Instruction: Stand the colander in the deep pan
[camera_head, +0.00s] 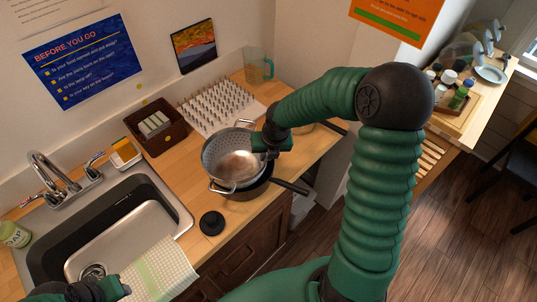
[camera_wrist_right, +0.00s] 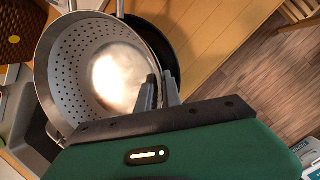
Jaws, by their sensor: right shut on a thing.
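The silver perforated colander (camera_head: 218,152) is tilted over the dark deep pan (camera_head: 247,193) on the wooden counter. It also shows in the right wrist view (camera_wrist_right: 62,75), with the dark pan (camera_wrist_right: 158,45) behind its rim. My right gripper (camera_head: 262,144) is shut on the colander's right side; its fingers (camera_wrist_right: 158,92) show at the rim in the wrist view. The colander's underside is hidden, so I cannot tell whether it touches the pan. My left gripper (camera_head: 110,289) is at the bottom left by the sink, partly cut off; its jaws are unclear.
The pan's handle (camera_head: 290,186) points right over the counter's front edge. A white spiked rack (camera_head: 215,105), a brown basket (camera_head: 155,125) and a measuring jug (camera_head: 258,67) stand behind. A black round object (camera_head: 211,222) lies in front, beside the sink (camera_head: 125,235) and a checked cloth (camera_head: 160,272).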

